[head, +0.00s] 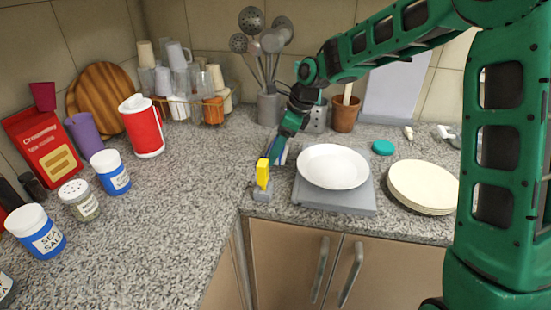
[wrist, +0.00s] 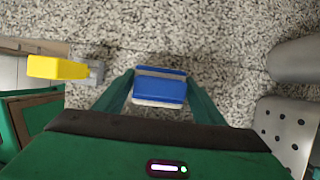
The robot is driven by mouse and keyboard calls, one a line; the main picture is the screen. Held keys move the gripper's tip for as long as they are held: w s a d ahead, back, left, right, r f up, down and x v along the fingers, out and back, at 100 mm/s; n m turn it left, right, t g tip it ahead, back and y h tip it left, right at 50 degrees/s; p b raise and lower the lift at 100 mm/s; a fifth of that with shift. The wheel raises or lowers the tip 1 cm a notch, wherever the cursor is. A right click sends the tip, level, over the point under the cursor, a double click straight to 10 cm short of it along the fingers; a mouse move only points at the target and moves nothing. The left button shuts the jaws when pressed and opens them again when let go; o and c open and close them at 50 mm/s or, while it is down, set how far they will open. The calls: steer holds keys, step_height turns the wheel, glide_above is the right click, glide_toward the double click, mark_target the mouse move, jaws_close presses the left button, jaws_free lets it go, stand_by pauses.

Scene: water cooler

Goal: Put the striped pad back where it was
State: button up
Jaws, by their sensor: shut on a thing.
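The striped pad (wrist: 160,88), blue with white bands, sits between my fingertips in the wrist view. My gripper (wrist: 161,84) is shut on it. In the head view my gripper (head: 277,152) points down over the back counter, just left of the grey board, and a sliver of the blue and white pad (head: 284,155) shows beside the fingers. The fingers hide most of it there. I cannot tell whether the pad touches the counter. A yellow upright piece on a grey base (head: 262,174) stands just in front of my gripper, near the counter's front edge.
A white plate (head: 333,166) lies on the grey board (head: 315,197) to the right, with a cream round stack (head: 424,187) beyond. A utensil pot (head: 269,108) and perforated metal holder (wrist: 285,133) stand behind. The counter left of my gripper is clear.

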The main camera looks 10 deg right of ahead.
steer(key=shift+f, duration=1.75)
steer(key=o, duration=1.1)
steer(key=shift+f, duration=0.1)
steer(key=v, duration=1.2)
steer(key=shift+s, duration=0.1)
